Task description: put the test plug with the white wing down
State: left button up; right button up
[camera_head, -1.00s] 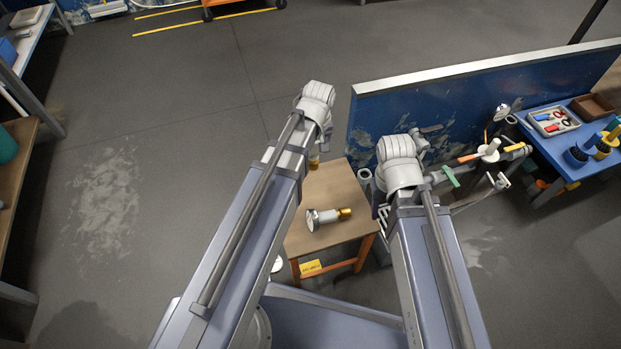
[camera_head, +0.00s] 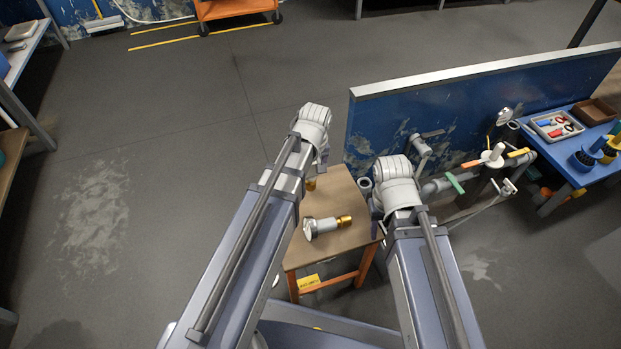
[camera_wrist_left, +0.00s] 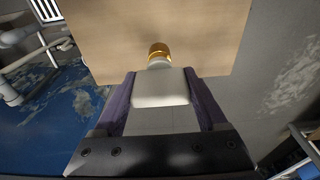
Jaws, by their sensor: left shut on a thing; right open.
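My left gripper (camera_wrist_left: 160,92) is shut on the test plug with the white wing (camera_wrist_left: 160,88). In the left wrist view the white wing sits between the fingers, and the gold end (camera_wrist_left: 159,50) points away over the wooden tabletop (camera_wrist_left: 205,25). I cannot tell whether it touches the top. In the head view only a bit of gold (camera_head: 311,185) shows below my left wrist. A second plug, silver with a gold end (camera_head: 327,226), lies on its side on the small wooden table (camera_head: 345,205). My right gripper (camera_head: 376,207) is open beside the table's right side, mostly hidden by its wrist.
A blue panel (camera_head: 460,115) stands behind the table, with pipes and a valve with coloured handles (camera_head: 490,158) at the right. A blue bench (camera_head: 560,150) holds a tray (camera_head: 557,126) and plugs. The floor on the left is clear.

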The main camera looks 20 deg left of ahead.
pick_arm(q)
jog(key=shift+f+b, duration=0.8)
jog(key=shift+f, duration=0.45)
pick_arm(e)
jog(key=shift+f, duration=1.3)
pick_arm(q)
jog(key=shift+f, duration=0.2)
jog(key=o, duration=1.5)
pick_arm(e)
jog(key=shift+f, duration=0.15)
pick_arm(q)
jog(key=shift+r, duration=0.15)
jog(key=r+p, duration=0.4)
jog(key=s+r+p, duration=0.1)
jog(key=r+p, duration=0.3)
jog(key=d+r+p, duration=0.1)
jog(key=r+p, duration=0.3)
jog(key=shift+s, duration=0.25)
pick_arm(e)
notch_tip(320, 180, up, 12)
jog(key=shift+a, duration=0.15)
